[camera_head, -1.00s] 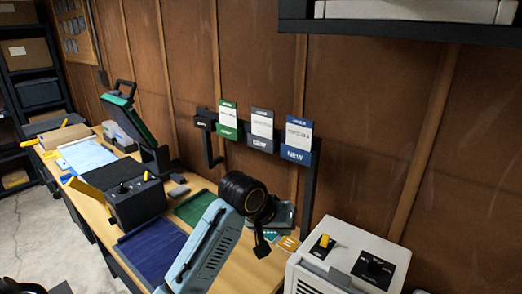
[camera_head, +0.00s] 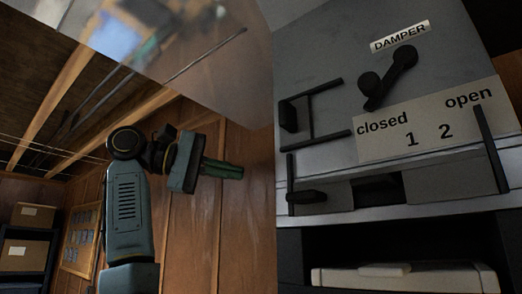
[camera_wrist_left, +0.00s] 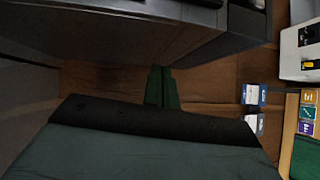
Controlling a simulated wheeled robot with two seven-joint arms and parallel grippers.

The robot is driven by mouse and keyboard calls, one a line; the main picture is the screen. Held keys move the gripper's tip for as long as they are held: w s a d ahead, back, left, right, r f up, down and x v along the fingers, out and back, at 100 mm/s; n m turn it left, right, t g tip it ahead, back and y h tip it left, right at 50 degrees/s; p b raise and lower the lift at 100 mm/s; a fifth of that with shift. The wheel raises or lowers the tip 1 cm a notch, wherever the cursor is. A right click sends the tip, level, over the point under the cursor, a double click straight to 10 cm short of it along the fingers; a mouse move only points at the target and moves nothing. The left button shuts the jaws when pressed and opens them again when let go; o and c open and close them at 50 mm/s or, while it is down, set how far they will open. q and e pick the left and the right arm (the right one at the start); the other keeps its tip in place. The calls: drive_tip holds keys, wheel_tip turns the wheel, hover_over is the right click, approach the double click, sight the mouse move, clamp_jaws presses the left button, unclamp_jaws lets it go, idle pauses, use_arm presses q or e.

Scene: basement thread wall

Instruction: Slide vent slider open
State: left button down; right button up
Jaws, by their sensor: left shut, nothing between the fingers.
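The vent slider's black knob (camera_head: 306,197) is at the left end of its pale horizontal track, below the word "closed" on the label plate (camera_head: 375,142). The plate reads "closed", "1", "2" and "open" from left to right. My left gripper (camera_head: 238,170) is to the left of the grey cabinet, in front of the wood wall, with its green fingers together and pointing right. It is apart from the knob and touches nothing that I can see. The fingers also show shut and empty in the left wrist view (camera_wrist_left: 162,88). My right gripper is not in view.
Black upright bars stand at both track ends. An open shelf with a white item (camera_head: 405,277) lies below. The wrist view shows the dark cabinet (camera_wrist_left: 120,35) close above the fingers.

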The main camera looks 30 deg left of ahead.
use_arm(q)
drive_tip(key=s+a+r+h, duration=0.1)
drive_tip(key=s+r+h, duration=0.1)
drive_tip(key=s+r, duration=0.5)
drive_tip(key=s, duration=0.2)
drive_tip(key=shift+s+a+r+m+h, duration=0.25)
drive_tip(key=shift+s+a+m+h, duration=0.05)
drive_tip(key=shift+s+a+m, duration=0.1)
drive_tip(key=shift+w+d, duration=0.15)
drive_tip(key=p, duration=0.3)
approach(288, 117)
drive_tip(key=shift+w+d+r, duration=0.8)
drive_tip(key=shift+w+d, duration=0.65)
drive_tip(key=shift+w, duration=1.35)
